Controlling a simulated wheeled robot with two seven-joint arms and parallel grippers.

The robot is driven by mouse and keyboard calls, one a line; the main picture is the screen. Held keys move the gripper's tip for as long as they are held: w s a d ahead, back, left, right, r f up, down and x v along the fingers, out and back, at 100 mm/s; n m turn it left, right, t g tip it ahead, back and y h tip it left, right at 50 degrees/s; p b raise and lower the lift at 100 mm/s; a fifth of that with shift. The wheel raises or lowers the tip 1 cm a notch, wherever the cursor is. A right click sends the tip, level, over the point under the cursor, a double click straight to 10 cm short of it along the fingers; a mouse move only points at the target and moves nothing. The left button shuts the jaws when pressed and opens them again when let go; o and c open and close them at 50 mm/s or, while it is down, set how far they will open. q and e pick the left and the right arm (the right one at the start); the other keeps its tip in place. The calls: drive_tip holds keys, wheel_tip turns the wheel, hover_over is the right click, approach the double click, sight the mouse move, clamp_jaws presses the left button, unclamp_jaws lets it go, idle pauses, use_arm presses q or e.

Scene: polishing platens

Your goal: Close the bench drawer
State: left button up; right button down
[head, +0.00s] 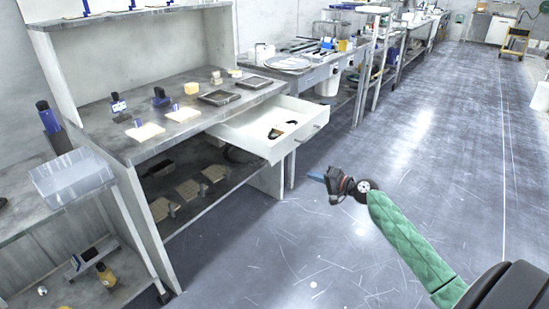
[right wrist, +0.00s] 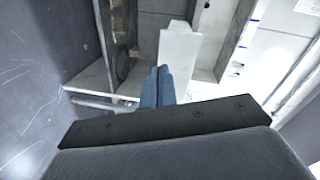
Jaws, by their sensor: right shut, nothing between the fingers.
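The white bench drawer (head: 240,128) is pulled out from under the right end of the grey bench top (head: 175,125) in the head view. Its front panel faces right, with a small handle (head: 311,134) on it. A few small dark and tan items (head: 283,130) lie inside. My right gripper (head: 314,176) is shut and empty, below and to the right of the drawer front, apart from it. Its blue fingers (right wrist: 157,88) lie together in the right wrist view, with pale panels beyond; I cannot tell which is the drawer. My left gripper is not in view.
Dark square plates (head: 220,97), pale pads and small bottles stand on the bench top. A lower shelf (head: 185,190) holds several blocks. A clear bin (head: 75,180) is at the left. The floor (head: 400,150) right of the drawer is open.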

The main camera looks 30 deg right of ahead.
drive_tip(key=r+m, duration=0.1)
drive_tip(key=m+t+p, duration=0.1)
drive_tip(key=m+p, duration=0.2)
approach(275, 153)
drive_tip(key=x, duration=0.5)
drive_tip(key=shift+w+f, duration=0.15)
drive_tip(key=shift+w, duration=0.2)
drive_tip(key=shift+w+a, duration=0.2)
drive_tip(key=shift+w, duration=0.3)
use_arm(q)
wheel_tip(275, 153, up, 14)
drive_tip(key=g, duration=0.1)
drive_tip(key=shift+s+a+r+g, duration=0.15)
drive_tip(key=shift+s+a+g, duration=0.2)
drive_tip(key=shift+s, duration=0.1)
use_arm(e)
drive_tip(key=shift+w, duration=0.1)
